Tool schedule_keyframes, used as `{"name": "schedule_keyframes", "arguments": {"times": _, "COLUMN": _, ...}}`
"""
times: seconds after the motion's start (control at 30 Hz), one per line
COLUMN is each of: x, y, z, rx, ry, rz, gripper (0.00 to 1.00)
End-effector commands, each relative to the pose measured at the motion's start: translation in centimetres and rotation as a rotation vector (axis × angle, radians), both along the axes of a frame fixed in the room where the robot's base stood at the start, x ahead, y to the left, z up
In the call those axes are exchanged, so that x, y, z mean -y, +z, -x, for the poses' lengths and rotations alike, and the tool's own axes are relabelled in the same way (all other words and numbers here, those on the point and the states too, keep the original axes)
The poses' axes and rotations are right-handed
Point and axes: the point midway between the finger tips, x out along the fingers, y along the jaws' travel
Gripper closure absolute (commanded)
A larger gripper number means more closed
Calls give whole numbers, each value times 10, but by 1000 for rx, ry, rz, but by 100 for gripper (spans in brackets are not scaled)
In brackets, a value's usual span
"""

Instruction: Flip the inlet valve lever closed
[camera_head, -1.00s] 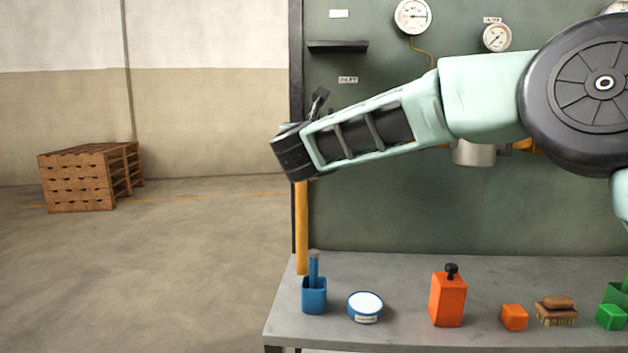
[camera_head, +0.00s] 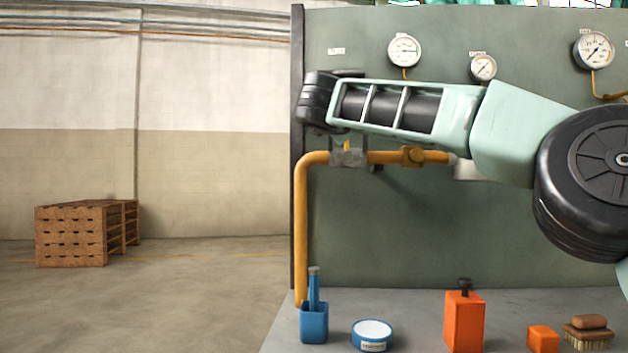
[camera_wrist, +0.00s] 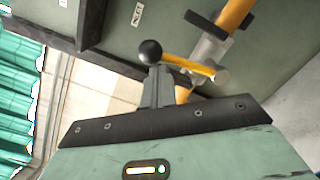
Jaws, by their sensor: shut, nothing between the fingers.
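The inlet valve (camera_head: 348,156) is a grey body on a yellow pipe, low behind my forearm in the head view. A short yellow piece of its lever (camera_head: 346,145) shows above it; my arm hides the rest. In the wrist view the yellow lever (camera_wrist: 188,64) runs from the valve body (camera_wrist: 210,50) to a black ball knob (camera_wrist: 150,52), standing across the pipe. My gripper (camera_wrist: 157,70) is shut and empty, its fingertips just below the knob in that picture; I cannot tell whether they touch. In the head view my wrist hides the gripper.
The yellow pipe (camera_head: 301,230) drops along the panel's left edge. A dark shelf (camera_wrist: 92,22) sticks out near the lever. Gauges (camera_head: 405,50) hang above. A bench below holds a blue cup (camera_head: 314,324), a round tin (camera_head: 372,335) and an orange bottle (camera_head: 464,322).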

Motion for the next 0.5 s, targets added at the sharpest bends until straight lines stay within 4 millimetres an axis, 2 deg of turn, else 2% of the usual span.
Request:
{"name": "schedule_keyframes", "arguments": {"times": 0.2, "x": 7, "y": 1, "z": 0, "rx": 3, "ry": -2, "rz": -86, "gripper": 100}}
{"name": "schedule_keyframes", "arguments": {"times": 0.5, "x": 10, "y": 4, "z": 0, "rx": 5, "ry": -2, "rz": -120, "gripper": 100}}
